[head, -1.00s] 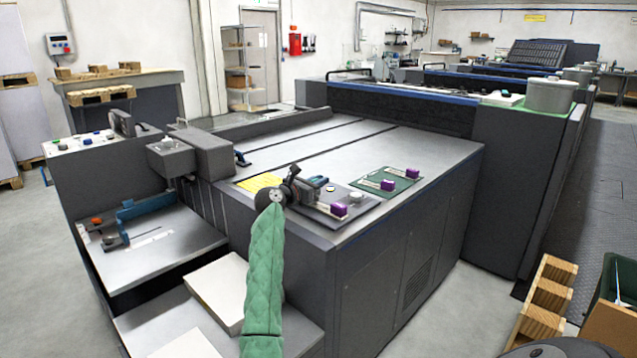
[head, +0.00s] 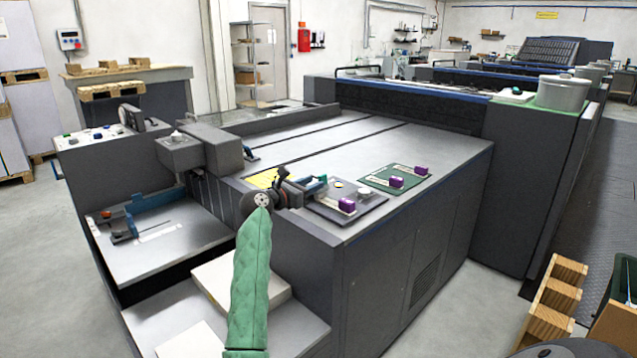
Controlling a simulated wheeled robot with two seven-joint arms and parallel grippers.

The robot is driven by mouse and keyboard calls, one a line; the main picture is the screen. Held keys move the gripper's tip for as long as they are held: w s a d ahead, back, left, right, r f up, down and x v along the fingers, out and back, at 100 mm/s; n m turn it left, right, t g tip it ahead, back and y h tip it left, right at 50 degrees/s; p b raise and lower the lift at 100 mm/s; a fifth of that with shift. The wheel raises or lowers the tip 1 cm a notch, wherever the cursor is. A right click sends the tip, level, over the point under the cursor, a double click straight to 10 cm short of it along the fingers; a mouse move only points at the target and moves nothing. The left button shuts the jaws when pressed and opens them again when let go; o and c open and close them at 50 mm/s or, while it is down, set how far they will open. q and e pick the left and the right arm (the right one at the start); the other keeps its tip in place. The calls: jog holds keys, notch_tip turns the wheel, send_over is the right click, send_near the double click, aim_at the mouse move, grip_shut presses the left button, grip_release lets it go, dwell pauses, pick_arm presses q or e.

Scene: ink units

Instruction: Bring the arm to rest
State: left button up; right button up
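My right arm, in a green quilted sleeve, rises from the bottom of the head view. Its dark wrist ends in my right gripper (head: 312,187), over the near edge of the grey machine top (head: 330,150). The gripper is seen from behind and small, so I cannot tell whether its fingers are open or shut. A blue part shows at its tip. A dark pad (head: 372,207) with a purple block (head: 347,205) lies just right of it. My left gripper is not in view.
A grey arm-like housing (head: 215,148) stands left of my arm. Below it are a tray with a blue fixture (head: 145,208) and a white stack (head: 210,278).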

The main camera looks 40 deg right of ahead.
jog(key=shift+a, duration=0.45)
